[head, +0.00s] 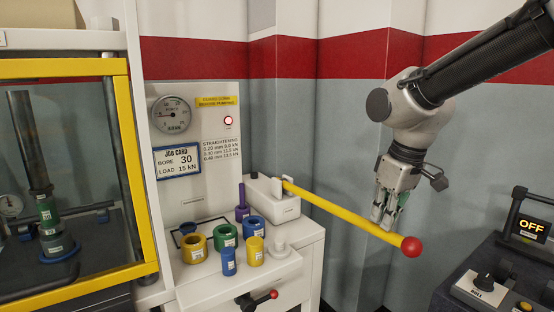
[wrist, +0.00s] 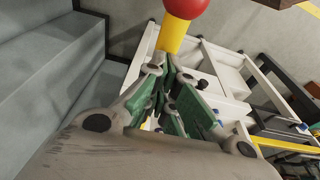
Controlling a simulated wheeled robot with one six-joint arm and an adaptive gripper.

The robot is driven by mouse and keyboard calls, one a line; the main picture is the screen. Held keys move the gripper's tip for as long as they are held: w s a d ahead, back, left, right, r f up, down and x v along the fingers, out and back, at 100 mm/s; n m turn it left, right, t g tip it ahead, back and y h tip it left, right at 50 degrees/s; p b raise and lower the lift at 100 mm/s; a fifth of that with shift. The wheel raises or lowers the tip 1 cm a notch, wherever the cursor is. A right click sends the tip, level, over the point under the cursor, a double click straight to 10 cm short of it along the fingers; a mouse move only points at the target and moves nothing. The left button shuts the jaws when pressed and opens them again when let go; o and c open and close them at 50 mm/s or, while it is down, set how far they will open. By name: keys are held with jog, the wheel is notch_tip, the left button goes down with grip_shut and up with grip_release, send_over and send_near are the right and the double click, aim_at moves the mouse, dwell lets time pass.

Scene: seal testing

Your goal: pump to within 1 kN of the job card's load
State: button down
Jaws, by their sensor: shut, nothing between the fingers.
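The job card (head: 178,161) reads bore 30, load 15 kN. The round load gauge (head: 171,115) is on the panel above it; its needle is too small to read. The yellow pump lever (head: 340,213) slopes down to the right from the white pump block (head: 271,198) and ends in a red ball (head: 411,246). My gripper (head: 384,222) is shut and empty, its fingertips at the lever just short of the ball. In the wrist view the fingertips (wrist: 167,66) point at the yellow lever (wrist: 172,36) and red ball (wrist: 185,6); I cannot tell whether they touch.
A yellow-framed guard (head: 140,170) encloses a press with a dark ram (head: 30,140) at left. Several coloured rings and sleeves (head: 225,236) stand on the white bench. A small red-knobbed valve handle (head: 273,295) is below. A control box (head: 530,227) showing OFF is at right.

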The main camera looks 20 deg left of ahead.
notch_tip(320, 180, down, 8)
jog(key=shift+r, duration=0.2)
dwell(0.4)
jog(key=shift+s+d, duration=0.1)
jog(key=r, duration=1.3)
jog(key=shift+a+r, duration=0.2)
jog(key=shift+f, duration=0.1)
notch_tip(320, 180, down, 13)
jog(key=shift+d+f, duration=0.2)
jog(key=shift+d, duration=0.05)
dwell(0.3)
